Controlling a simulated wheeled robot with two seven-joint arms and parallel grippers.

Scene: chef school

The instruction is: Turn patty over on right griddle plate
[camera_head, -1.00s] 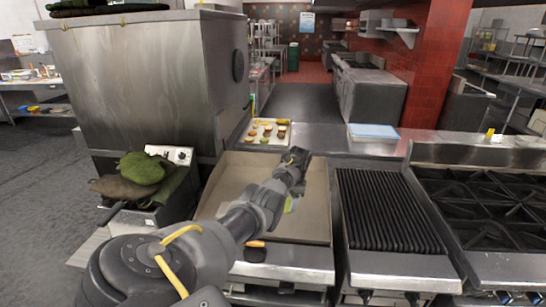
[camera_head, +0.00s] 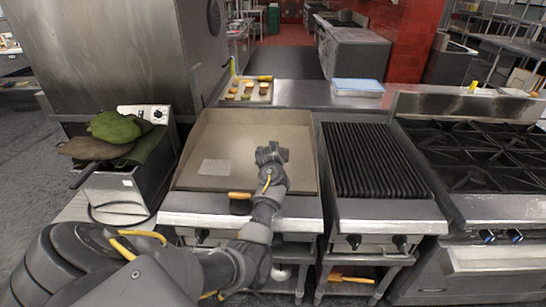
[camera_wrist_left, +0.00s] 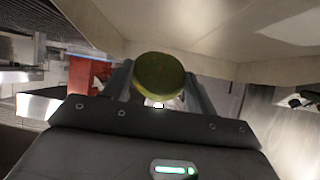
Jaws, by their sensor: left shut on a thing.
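My left gripper (camera_head: 272,153) is over the right part of the flat griddle plate (camera_head: 225,135) in the head view. In the left wrist view, its two fingers (camera_wrist_left: 158,92) are shut on a round olive-green thing (camera_wrist_left: 158,74), which shows as a disc between them. I cannot tell for sure whether this is the patty. The arm hides it in the head view, and no patty shows lying on the flat plate or on the ribbed grill plate (camera_head: 372,160) to the right. My right gripper is not in view.
A tray (camera_head: 262,98) with several food pieces stands behind the flat plate. A black thing with an orange top (camera_head: 240,207) is at the front edge. A pale patch (camera_head: 215,167) shows on the plate.

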